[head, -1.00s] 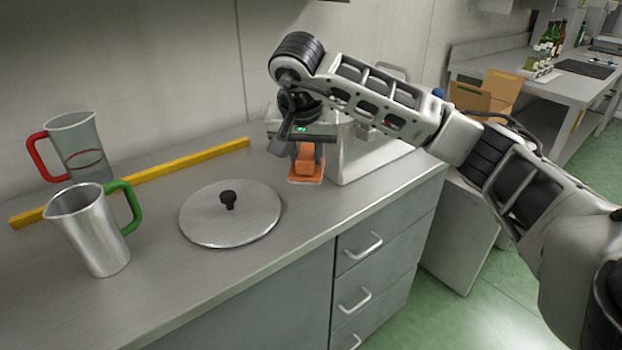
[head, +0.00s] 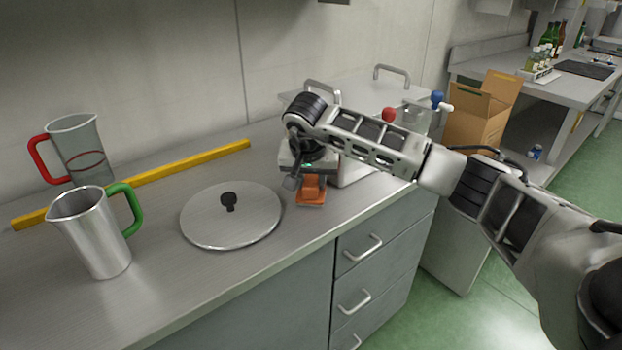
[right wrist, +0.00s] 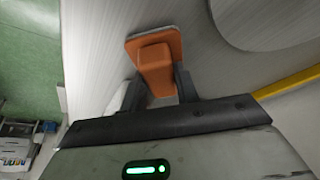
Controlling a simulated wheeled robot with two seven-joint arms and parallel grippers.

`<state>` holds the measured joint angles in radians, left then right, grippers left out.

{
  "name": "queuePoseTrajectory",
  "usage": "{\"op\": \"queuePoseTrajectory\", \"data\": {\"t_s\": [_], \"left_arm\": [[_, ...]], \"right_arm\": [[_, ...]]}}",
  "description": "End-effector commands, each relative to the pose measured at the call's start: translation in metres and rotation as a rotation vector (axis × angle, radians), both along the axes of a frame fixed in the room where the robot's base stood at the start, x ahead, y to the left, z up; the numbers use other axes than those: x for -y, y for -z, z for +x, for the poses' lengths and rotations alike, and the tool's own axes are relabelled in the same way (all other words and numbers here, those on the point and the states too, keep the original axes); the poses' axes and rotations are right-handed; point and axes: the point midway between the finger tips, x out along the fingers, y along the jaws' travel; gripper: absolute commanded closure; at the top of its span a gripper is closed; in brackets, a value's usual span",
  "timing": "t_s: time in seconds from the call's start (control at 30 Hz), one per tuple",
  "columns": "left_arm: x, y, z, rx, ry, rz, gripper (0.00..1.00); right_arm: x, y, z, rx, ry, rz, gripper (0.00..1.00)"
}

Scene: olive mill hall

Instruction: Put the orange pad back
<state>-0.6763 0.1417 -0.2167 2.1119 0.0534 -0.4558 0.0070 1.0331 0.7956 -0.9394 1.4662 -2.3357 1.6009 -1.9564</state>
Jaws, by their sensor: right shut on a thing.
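The orange pad (head: 310,196) has a flat base with a narrower orange grip block on it. My right gripper (head: 312,180) is shut on this grip block, with the flat base facing down near the counter's front edge, right of the round lid. I cannot tell whether the base touches the counter. In the right wrist view the pad (right wrist: 153,46) sits between the two dark fingers of the gripper (right wrist: 158,88). My left gripper is not in view.
A round metal lid (head: 250,225) with a black knob lies left of the pad. A green-handled metal jug (head: 92,235), a red-handled clear jug (head: 82,150) and a yellow bar (head: 190,165) are farther left. A metal box-like unit (head: 362,172) stands behind my forearm.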

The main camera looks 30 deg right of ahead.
Motion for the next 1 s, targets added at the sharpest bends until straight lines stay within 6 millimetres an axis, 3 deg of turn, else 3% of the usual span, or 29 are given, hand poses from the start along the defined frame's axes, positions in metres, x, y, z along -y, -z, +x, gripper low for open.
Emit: {"op": "queuePoseTrajectory", "data": {"t_s": [0.13,0.17,0.23,0.63,1.0], "left_arm": [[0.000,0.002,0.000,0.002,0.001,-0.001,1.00],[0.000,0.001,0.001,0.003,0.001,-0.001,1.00],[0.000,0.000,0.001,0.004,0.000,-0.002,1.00],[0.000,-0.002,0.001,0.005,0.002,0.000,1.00],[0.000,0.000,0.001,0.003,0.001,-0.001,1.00]], "right_arm": [[0.000,0.003,0.000,0.001,0.000,-0.001,0.88],[0.000,0.003,0.000,0.000,0.001,0.000,0.64],[0.000,0.002,0.000,0.000,0.001,0.000,0.48],[-0.001,-0.007,-0.001,0.002,0.001,-0.001,0.48],[-0.020,-0.076,-0.023,0.006,0.000,-0.001,0.48]]}}
